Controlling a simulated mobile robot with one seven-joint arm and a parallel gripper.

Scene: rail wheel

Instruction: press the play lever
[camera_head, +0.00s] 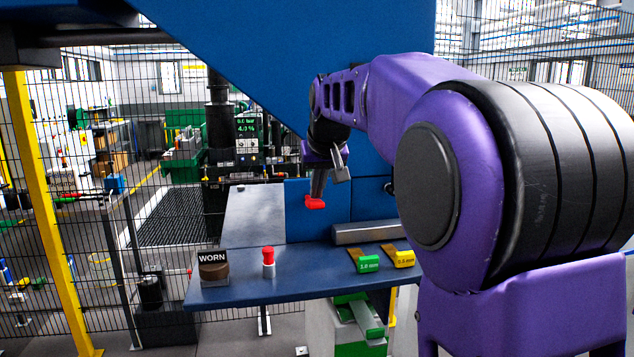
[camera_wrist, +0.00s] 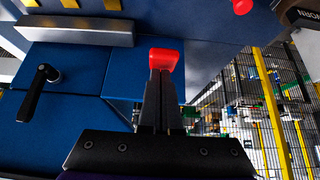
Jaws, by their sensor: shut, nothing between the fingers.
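A red block (camera_head: 315,203) shows right at the tips of my gripper (camera_head: 317,192), in front of the blue machine panel. In the wrist view the red block (camera_wrist: 165,61) sits at the far end of my two fingers (camera_wrist: 160,85), which are together with no gap showing between them. I cannot tell whether the red block is the play lever's end or part of my fingertips, nor whether it touches anything. A black lever (camera_wrist: 38,92) stands on the blue panel at the left of the wrist view, apart from my fingers.
Below is a blue shelf (camera_head: 300,287) with a WORN-labelled brown piece (camera_head: 213,268), a red knob (camera_head: 268,261), green (camera_head: 369,264) and yellow (camera_head: 404,259) gauge tags. A grey metal bar (camera_head: 366,232) lies behind the tags. Wire fencing stands at the left.

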